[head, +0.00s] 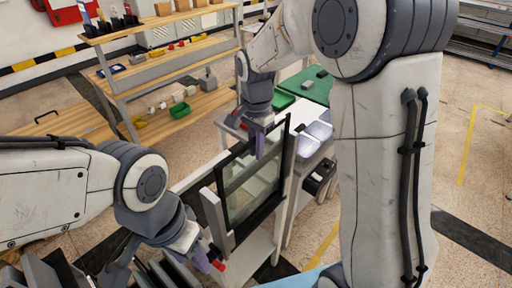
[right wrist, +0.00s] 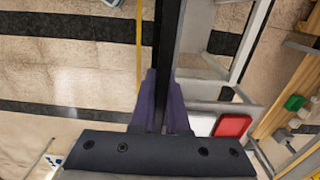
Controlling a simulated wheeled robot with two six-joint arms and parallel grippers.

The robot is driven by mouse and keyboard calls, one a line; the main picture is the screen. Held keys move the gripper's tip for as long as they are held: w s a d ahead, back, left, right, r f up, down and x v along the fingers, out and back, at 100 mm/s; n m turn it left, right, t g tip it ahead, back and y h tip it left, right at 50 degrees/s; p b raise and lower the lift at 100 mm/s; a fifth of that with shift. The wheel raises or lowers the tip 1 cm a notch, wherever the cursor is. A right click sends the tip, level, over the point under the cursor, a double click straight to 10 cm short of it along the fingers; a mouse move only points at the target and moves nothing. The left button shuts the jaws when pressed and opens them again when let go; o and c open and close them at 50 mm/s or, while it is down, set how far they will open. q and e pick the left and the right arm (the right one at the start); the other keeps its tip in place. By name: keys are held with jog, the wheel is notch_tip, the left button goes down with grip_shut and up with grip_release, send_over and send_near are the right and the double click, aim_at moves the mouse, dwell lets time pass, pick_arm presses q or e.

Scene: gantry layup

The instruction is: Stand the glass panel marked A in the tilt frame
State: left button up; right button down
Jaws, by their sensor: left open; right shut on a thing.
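The glass panel (head: 250,185) is a clear sheet with a black border. It stands upright, slightly tilted, between two pale posts of what looks like the tilt frame (head: 213,214). I cannot tell whether its lower edge is seated; no letter A is legible. My right gripper (head: 262,142) is shut on the panel's upper edge. In the right wrist view its purple fingers (right wrist: 162,105) clasp the dark panel edge (right wrist: 168,50) from both sides. My left gripper (head: 196,263) is open, low and left of the frame, close to a red-tipped part (head: 217,265).
Dark slotted pieces (head: 60,270) lie at the lower left. Floor at right is clear.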

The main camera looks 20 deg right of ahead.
jog(key=shift+f+b, duration=0.35)
jog(key=shift+f, duration=0.2)
dwell(0.4)
jog(key=c, duration=0.8)
grip_release()
jog(key=shift+c, duration=0.2)
